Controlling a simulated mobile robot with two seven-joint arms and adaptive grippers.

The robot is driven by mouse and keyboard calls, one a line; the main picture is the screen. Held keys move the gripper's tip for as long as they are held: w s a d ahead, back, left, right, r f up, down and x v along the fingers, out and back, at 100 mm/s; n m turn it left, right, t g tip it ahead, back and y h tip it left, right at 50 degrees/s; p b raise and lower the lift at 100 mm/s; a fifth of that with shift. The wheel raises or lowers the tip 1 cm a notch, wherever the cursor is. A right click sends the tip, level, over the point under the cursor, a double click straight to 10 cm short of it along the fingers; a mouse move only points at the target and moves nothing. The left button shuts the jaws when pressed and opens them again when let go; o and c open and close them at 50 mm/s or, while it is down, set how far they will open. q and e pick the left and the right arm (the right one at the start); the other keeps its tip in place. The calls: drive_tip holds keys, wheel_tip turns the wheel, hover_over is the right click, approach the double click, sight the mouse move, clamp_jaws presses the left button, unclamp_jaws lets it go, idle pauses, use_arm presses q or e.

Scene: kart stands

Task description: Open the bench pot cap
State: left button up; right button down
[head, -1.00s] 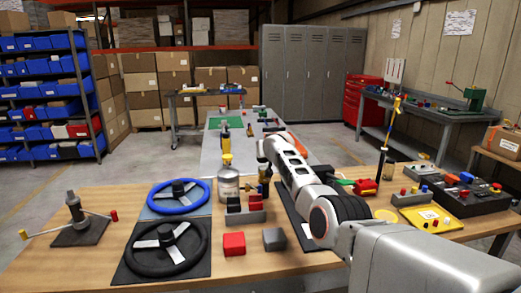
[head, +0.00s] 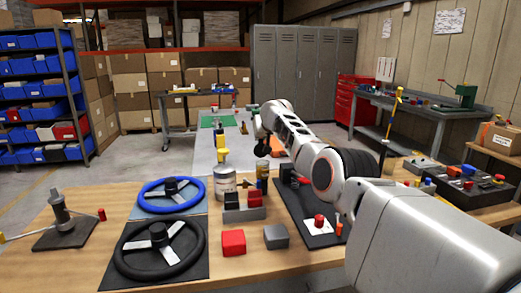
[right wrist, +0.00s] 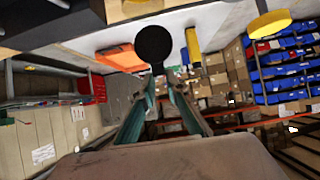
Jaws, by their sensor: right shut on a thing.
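My right gripper (head: 259,134) is raised above the far part of the bench, its arm reaching in from the right. In the right wrist view its two fingers (right wrist: 163,82) are close together, with a black round piece (right wrist: 154,45) at their tips. This looks like a cap, but I cannot be sure. A silver can (head: 225,184) with a pale label stands upright on the bench. A smaller dark yellow pot (head: 262,170) stands to its right, below the gripper. I cannot tell which is the bench pot. My left gripper is not in view.
Two steering wheels, blue (head: 172,191) and black (head: 160,249), lie at left. A red block (head: 233,243) and a grey block (head: 276,237) sit near the front. A yellow-topped post (head: 222,147) stands behind the can. A black panel (head: 314,220) lies under my right arm.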

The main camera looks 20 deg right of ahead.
drive_tip(key=shift+w+d+r+b, duration=0.15)
drive_tip(key=shift+r+b, duration=0.25)
drive_tip(key=shift+r, duration=0.2)
drive_tip(key=shift+w+d+r+b, duration=0.1)
drive_tip(key=shift+w+r+b, duration=0.05)
drive_tip(key=shift+r+b, duration=0.35)
drive_tip(key=c, duration=2)
unclamp_jaws()
drive_tip(key=shift+s+a+r+p, duration=0.15)
drive_tip(key=shift+s+r+p, duration=0.15)
drive_tip(key=shift+r, duration=0.25)
drive_tip(key=shift+s+a+r+p, duration=0.1)
drive_tip(key=shift+s+r+p, duration=0.1)
drive_tip(key=shift+r+p, duration=0.25)
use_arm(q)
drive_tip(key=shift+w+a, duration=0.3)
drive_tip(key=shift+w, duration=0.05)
use_arm(e)
drive_tip(key=shift+f, duration=0.15)
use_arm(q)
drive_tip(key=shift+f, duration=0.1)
use_arm(e)
drive_tip(key=shift+v, duration=5.85)
